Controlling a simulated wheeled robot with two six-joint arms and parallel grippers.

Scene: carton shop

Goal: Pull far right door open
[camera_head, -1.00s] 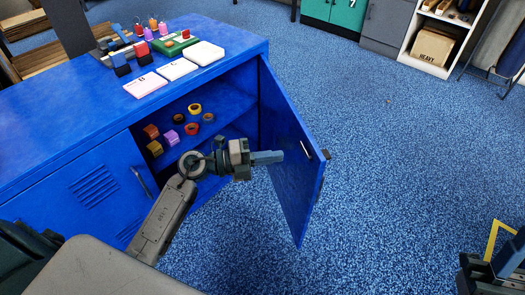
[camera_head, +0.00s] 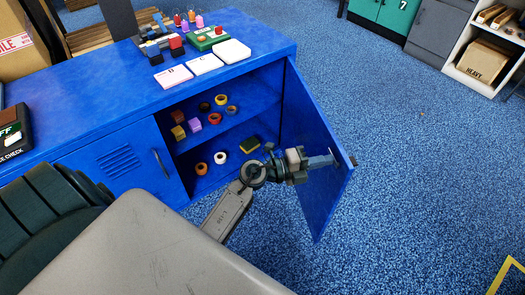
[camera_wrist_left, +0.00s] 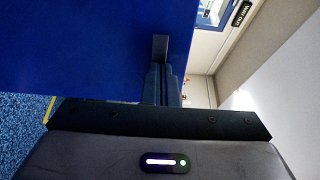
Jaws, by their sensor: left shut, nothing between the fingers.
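The far right door (camera_head: 318,180) of the blue cabinet (camera_head: 110,135) stands wide open, hinged at the cabinet's right end. Its handle is near the free edge, at my left gripper. My left gripper (camera_head: 330,161) is shut and empty, with its fingertips at the inner side of the door near that edge. In the left wrist view the shut fingers (camera_wrist_left: 162,75) point at the blue door panel (camera_wrist_left: 85,50), close to its edge; whether they touch it I cannot tell. My right gripper is not in view.
The open compartment holds tape rolls (camera_head: 221,158), small blocks (camera_head: 195,125) and a sponge (camera_head: 250,145) on two levels. Cards (camera_head: 205,64) and small tools lie on the cabinet top. The neighbouring door (camera_head: 120,165) is closed. Blue floor (camera_head: 420,180) right of the door is clear.

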